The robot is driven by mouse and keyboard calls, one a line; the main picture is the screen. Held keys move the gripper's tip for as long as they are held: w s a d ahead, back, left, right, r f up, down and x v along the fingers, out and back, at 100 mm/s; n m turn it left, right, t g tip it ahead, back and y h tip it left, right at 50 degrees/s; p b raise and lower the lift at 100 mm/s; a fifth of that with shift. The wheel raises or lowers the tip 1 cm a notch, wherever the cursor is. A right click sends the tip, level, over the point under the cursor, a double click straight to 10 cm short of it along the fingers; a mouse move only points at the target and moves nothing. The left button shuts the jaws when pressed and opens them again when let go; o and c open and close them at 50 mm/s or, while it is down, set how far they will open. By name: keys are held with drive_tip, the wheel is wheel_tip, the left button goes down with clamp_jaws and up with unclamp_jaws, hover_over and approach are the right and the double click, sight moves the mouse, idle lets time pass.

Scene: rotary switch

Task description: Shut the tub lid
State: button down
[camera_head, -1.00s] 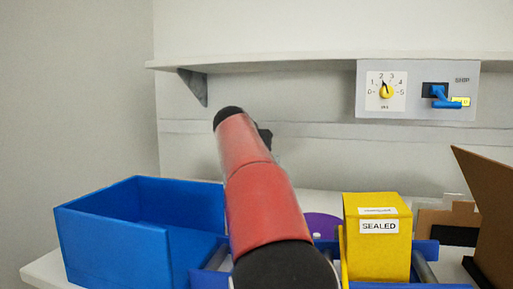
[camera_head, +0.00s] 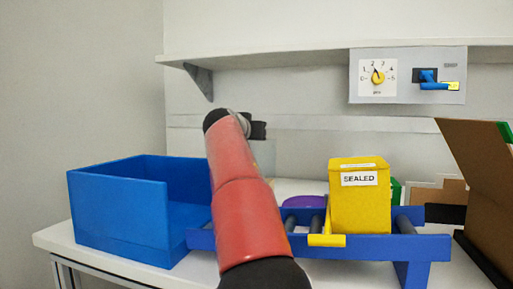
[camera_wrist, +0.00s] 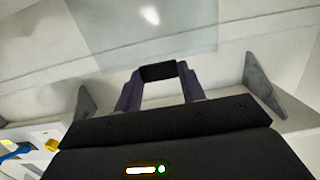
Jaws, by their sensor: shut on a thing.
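A yellow tub (camera_head: 360,215) labelled SEALED stands upright on a blue rack (camera_head: 430,247) at the right. Its top looks closed; a small yellow tab (camera_head: 327,240) sticks out at its lower front. My gripper (camera_head: 262,130) is raised behind my red arm, up and left of the tub and apart from it. In the wrist view the fingertips (camera_wrist: 158,71) are together at the edge of a faint see-through panel (camera_wrist: 150,25), which they seem to hold. The panel also shows faintly in the head view (camera_head: 264,157). My arm hides part of the rack.
An open blue bin (camera_head: 120,220) stands on the white table at the left. A purple round thing (camera_head: 305,202) lies behind the rack. A brown cardboard panel (camera_head: 480,190) leans at the right. A dial and blue switch panel (camera_head: 408,75) hangs on the shelf (camera_head: 270,58) above.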

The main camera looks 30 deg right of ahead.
drive_tip(key=b, duration=0.2)
drive_tip(key=s+a+t+h+b, duration=0.1)
drive_tip(key=b, duration=0.1)
drive_tip(key=shift+s+a+f+b, duration=0.1)
drive_tip(key=shift+a+f+b, duration=0.05)
drive_tip(key=shift+a+b, duration=0.15)
drive_tip(key=shift+d, duration=0.1)
drive_tip(key=c, duration=0.8)
unclamp_jaws()
drive_tip(key=shift+c, duration=0.2)
wheel_tip(320, 180, up, 20)
drive_tip(key=p, duration=1.6)
